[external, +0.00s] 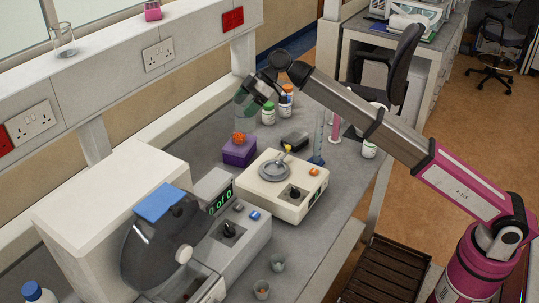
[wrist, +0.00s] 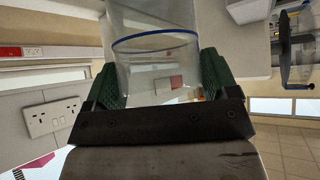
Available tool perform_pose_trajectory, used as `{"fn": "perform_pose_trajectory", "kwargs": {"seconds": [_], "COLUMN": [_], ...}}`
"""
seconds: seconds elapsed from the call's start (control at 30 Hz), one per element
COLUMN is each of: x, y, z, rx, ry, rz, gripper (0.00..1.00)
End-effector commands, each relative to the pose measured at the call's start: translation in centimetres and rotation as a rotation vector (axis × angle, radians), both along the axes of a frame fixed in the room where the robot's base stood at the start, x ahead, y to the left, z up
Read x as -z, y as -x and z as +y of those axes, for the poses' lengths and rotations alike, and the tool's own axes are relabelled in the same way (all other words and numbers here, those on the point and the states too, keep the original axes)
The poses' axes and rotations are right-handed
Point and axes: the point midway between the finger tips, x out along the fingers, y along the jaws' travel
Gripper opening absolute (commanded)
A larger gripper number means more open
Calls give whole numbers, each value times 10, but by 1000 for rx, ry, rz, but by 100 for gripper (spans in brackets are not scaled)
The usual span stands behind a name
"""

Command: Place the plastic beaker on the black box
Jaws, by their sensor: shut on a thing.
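My gripper (external: 257,97) is raised above the back of the bench, shut on a clear beaker. In the wrist view, the beaker (wrist: 155,65) is see-through with a blue rim line and sits between the green finger pads of my gripper (wrist: 160,88). In the external view, the beaker is small and hard to make out against the fingers. A small black box (external: 294,140) lies on the bench, lower than my gripper and to its right, behind the cream machine. Nothing is seen on its top.
A purple box (external: 239,153) with an orange item (external: 239,138) on it stands below my gripper. The cream machine (external: 300,205) is in front. A glass beaker (external: 63,42) stands on the shelf.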

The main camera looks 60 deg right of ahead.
Motion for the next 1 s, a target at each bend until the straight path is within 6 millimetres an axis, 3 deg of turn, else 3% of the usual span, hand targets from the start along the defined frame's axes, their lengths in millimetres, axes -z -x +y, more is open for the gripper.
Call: {"fn": "perform_pose_trajectory", "kwargs": {"seconds": [0.03, 0.2, 0.33, 0.5, 0.63, 1.0], "x": [4, 4, 4, 3, 6, 50], "y": [20, 59, 81, 102, 114, 110], "z": [-21, -82, -117, -146, -163, -160], "rx": [66, 306, 448, 573, 642, 634], "ry": [0, 0, -1, -2, 0, -1], "rz": [-4, -3, -3, -2, 0, 1], "gripper": [57, 57, 57, 57, 57, 57]}}
